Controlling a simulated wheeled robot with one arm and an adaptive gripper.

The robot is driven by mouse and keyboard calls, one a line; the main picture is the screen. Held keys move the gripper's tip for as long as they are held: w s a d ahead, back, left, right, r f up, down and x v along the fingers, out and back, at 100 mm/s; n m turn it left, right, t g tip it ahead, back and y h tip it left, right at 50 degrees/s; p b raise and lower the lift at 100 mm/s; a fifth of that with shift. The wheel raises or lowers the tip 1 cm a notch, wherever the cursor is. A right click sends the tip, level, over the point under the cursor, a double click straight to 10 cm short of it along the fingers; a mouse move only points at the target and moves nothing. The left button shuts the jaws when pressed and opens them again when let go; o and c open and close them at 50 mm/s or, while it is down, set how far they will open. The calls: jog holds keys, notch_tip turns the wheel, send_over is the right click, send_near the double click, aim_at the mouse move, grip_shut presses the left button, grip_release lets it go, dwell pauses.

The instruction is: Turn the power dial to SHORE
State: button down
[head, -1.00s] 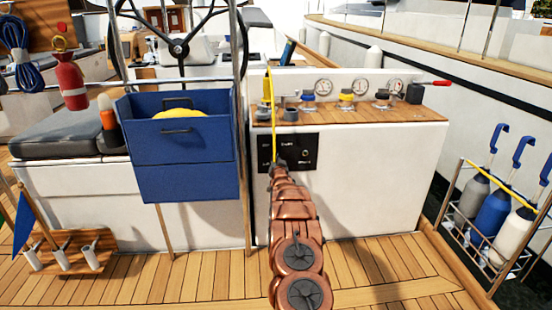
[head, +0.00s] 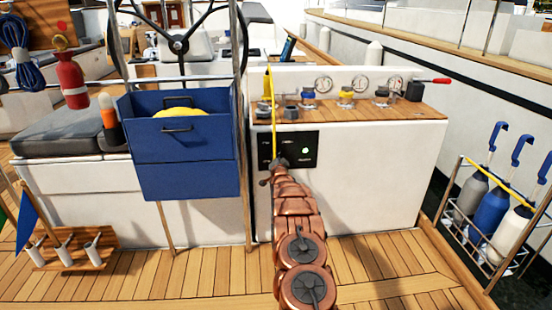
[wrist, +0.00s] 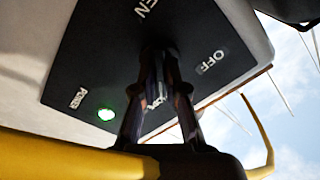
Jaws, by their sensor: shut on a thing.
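The black power panel (head: 312,139) is on the white cockpit wall, and a small green lamp (head: 305,151) glows on it. In the wrist view the panel (wrist: 62,82) carries labels reading POWER, OFF and one ending in EN. A further white label shows only partly between my fingers. The green lamp (wrist: 106,114) is lit beside POWER. My gripper (head: 277,161) is at the lower left of the panel. In the wrist view my gripper (wrist: 160,62) is shut on the dial, which its fingers hide. I cannot read where the dial points.
A blue open box (head: 185,170) hangs just left of the panel, beside a metal post. A yellow strip (head: 272,90) hangs above the panel. Winches and gauges line the wooden ledge (head: 425,109) above. A bottle rack (head: 452,205) stands at the right.

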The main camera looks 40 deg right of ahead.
jog(key=shift+d+r, duration=0.1)
jog(key=shift+r, duration=0.1)
jog(key=c, duration=1.5)
grip_release()
jog(key=shift+s, duration=0.1)
jog(key=o, duration=0.3)
jog(key=shift+f, duration=0.15)
jog(key=v, duration=1.2)
